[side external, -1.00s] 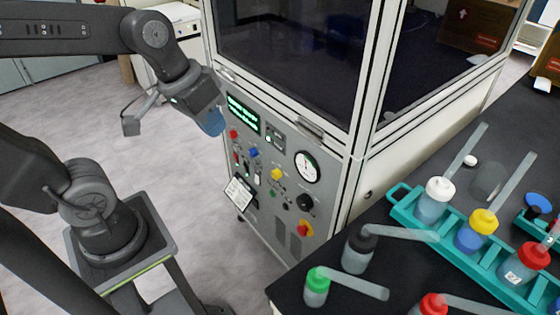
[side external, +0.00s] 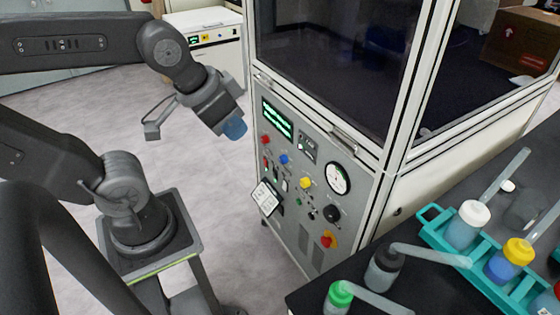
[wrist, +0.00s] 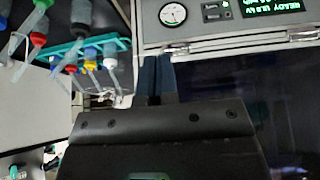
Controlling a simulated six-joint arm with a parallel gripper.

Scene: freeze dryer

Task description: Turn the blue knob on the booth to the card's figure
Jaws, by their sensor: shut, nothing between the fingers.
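The blue knob (side external: 284,159) is small on the grey front panel of the booth (side external: 318,225), below the green display (side external: 277,118). Its pointer is too small to read. A white card (side external: 265,197) with dark marks is at the panel's lower left; its figure is not legible. My gripper (side external: 235,128) has blue fingertips and hangs to the left of the display, apart from the knob. In the wrist view my gripper (wrist: 156,78) is shut and empty; the knob and card do not show there.
A red knob (side external: 265,139), a yellow knob (side external: 306,183), a black knob (side external: 332,213), a red button (side external: 327,240) and a round gauge (side external: 338,178) share the panel. Bottles stand in a teal rack (side external: 432,228) on the dark bench at right. Open floor lies left of the booth.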

